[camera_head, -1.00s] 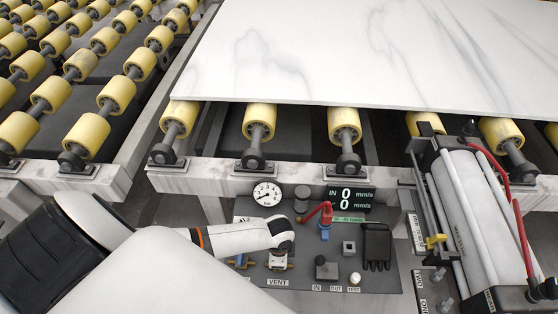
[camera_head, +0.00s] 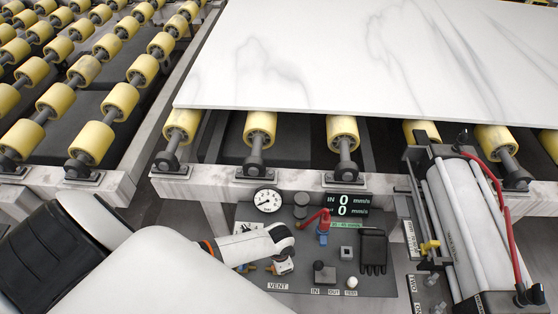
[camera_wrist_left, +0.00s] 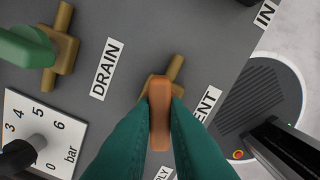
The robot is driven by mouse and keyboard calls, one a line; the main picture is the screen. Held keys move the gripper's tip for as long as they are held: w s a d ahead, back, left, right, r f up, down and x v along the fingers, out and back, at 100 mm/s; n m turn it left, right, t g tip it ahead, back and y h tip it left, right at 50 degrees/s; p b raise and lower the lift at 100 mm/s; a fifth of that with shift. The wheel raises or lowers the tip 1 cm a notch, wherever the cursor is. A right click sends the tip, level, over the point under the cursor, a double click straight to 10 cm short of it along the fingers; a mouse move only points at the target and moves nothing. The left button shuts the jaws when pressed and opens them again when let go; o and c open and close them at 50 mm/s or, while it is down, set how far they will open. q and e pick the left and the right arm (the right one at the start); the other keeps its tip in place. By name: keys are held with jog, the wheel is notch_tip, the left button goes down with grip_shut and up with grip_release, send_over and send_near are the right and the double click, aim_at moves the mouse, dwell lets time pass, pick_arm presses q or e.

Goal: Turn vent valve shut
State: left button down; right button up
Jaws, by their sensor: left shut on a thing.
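The vent valve shows in the left wrist view as a brass body (camera_wrist_left: 174,70) with an orange handle (camera_wrist_left: 160,122). A partly hidden label ending in "ENT" (camera_wrist_left: 207,104) is beside it. My left gripper (camera_wrist_left: 159,112) is shut on the orange handle, its teal fingers on either side. The handle lies at a slant to the brass pipe, neither clearly in line nor square across. In the head view my left gripper (camera_head: 282,266) is tilted over the panel, above the VENT label (camera_head: 278,286), and mostly hides the valve. My right gripper is out of view.
A green-handled drain valve (camera_wrist_left: 27,47) sits close by in the left wrist view. The panel holds a pressure gauge (camera_head: 268,201), a red lever (camera_head: 314,217), knobs and a black glove (camera_head: 373,250). A marble slab (camera_head: 360,55) rests on rollers behind.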

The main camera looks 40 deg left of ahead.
pick_arm(q)
jog(key=n+p, duration=0.1)
jog(key=n, duration=0.2)
jog(key=shift+r+p, duration=0.15)
jog(key=shift+p, duration=0.25)
jog(key=n+p, duration=0.1)
jog(key=n, duration=0.2)
jog(key=shift+n+p, duration=0.3)
jog(key=shift+p, duration=0.1)
jog(key=n+p, duration=0.1)
jog(key=n, duration=0.2)
jog(key=shift+n+p, duration=0.6)
jog(key=shift+n, duration=1.1)
jog(key=c, duration=1.4)
grip_release()
jog(key=shift+c, duration=0.2)
